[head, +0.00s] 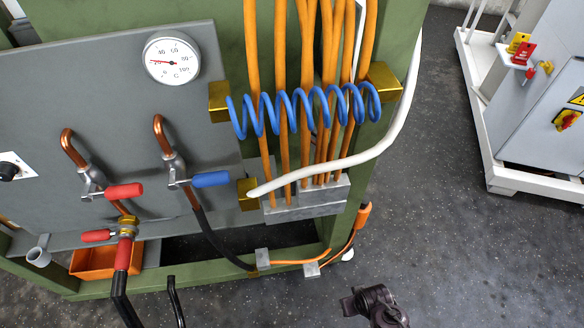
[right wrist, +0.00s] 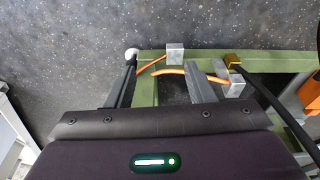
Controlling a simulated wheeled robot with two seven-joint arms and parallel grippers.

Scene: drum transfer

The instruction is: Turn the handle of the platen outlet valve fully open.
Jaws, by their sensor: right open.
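The panel carries three lever handles, and no label tells which is the platen outlet valve. A red lever (head: 125,190) and a blue lever (head: 210,180) point right from the copper pipes. A smaller red lever (head: 97,236) points left from a brass valve (head: 128,226), across its vertical line.
A pressure gauge (head: 172,58) sits above the levers. Orange hoses (head: 283,60), a blue coil (head: 270,108) and a white hose (head: 340,160) crowd the panel's right. An orange bin (head: 92,263) is under the brass valve. Floor (head: 430,200) to the right is clear.

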